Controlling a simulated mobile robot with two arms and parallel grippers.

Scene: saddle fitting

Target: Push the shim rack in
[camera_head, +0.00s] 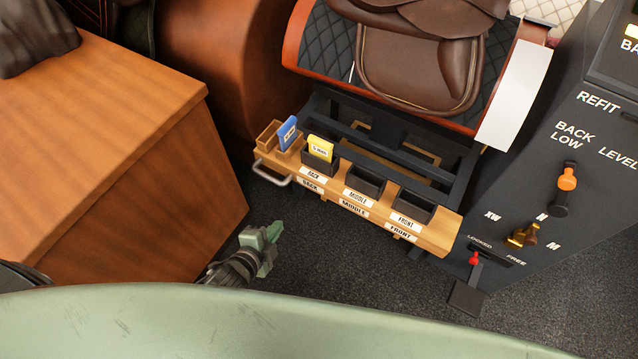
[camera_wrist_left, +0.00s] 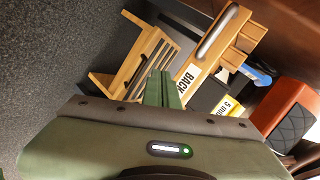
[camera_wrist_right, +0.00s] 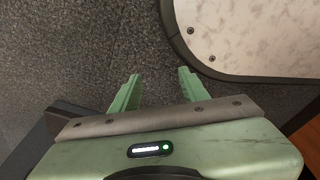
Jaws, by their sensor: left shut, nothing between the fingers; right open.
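The wooden shim rack (camera_head: 434,239) sticks out from the dark stand under the saddle. Its dark cups are labelled BACK, MIDDLE and FRONT. A yellow shim (camera_head: 320,148) stands in the BACK cup; the MIDDLE and FRONT cups look empty. A blue shim (camera_head: 287,133) stands in the small wooden holder at the rack's left end, by a metal handle (camera_head: 271,174). My left gripper (camera_head: 272,233) is shut and empty, below and left of the rack. Its tips (camera_wrist_left: 164,76) show close to the BACK label in the left wrist view. My right gripper (camera_wrist_right: 157,84) is open and empty above the floor.
A brown saddle (camera_head: 410,65) sits above the rack. A dark control panel (camera_head: 590,210) with an orange-knobbed lever (camera_head: 567,182) and a red-knobbed lever (camera_head: 474,260) stands at right. A wooden cabinet (camera_head: 90,150) stands at left. Dark floor (camera_head: 350,270) lies clear before the rack.

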